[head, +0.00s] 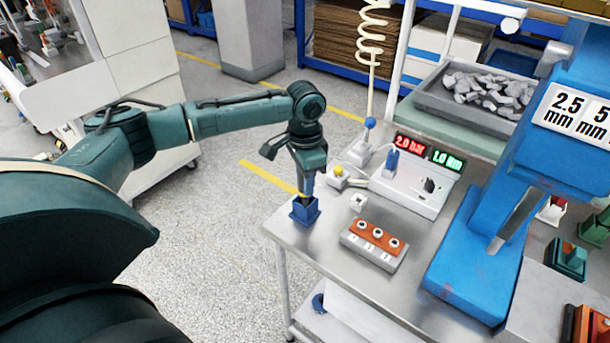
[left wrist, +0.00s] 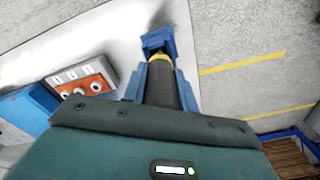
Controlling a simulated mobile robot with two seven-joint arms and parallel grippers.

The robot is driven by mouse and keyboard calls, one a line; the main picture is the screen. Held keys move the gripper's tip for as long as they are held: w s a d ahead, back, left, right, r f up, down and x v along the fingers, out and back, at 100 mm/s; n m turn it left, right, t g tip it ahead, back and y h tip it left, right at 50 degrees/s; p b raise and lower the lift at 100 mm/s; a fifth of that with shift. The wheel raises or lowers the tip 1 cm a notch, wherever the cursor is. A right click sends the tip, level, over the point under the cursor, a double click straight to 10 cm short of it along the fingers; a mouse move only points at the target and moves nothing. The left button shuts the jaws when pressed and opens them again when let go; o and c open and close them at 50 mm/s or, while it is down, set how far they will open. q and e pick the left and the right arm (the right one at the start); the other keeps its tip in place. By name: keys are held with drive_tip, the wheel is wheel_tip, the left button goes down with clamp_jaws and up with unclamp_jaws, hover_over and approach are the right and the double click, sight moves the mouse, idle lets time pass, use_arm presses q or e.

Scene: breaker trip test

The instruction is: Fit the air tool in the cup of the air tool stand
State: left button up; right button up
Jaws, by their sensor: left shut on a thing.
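The air tool (left wrist: 161,88) is a dark cylinder with a yellow ring. My left gripper (head: 306,184) is shut on it, with a blue finger on each side in the left wrist view (left wrist: 162,88). The blue air tool stand (head: 305,212) sits at the table's left corner, directly below the gripper. Its cup also shows in the left wrist view (left wrist: 157,39), at the yellow end of the tool. The tool points down at the cup and looks roughly upright. Its tip is hidden, so I cannot tell how deep it sits. My right gripper is not in view.
An orange-topped block (head: 376,240) with three round sockets and a small white piece (head: 358,203) stand right of the stand. Behind are a controller (head: 410,185) reading 2.0 bar and 1.0 Nm, and a coiled hose (head: 371,50). A blue column base (head: 465,265) stands right.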

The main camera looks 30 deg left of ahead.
use_arm(q)
drive_tip(key=shift+f, duration=0.5)
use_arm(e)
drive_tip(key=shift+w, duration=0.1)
use_arm(q)
drive_tip(key=o, duration=1)
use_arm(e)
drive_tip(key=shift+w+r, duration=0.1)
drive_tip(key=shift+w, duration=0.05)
use_arm(q)
drive_tip(key=shift+o, duration=0.2)
drive_tip(key=shift+r, duration=0.7)
wheel_tip(320, 180, up, 12)
drive_tip(key=shift+f+b, duration=0.15)
drive_tip(key=shift+b, duration=0.4)
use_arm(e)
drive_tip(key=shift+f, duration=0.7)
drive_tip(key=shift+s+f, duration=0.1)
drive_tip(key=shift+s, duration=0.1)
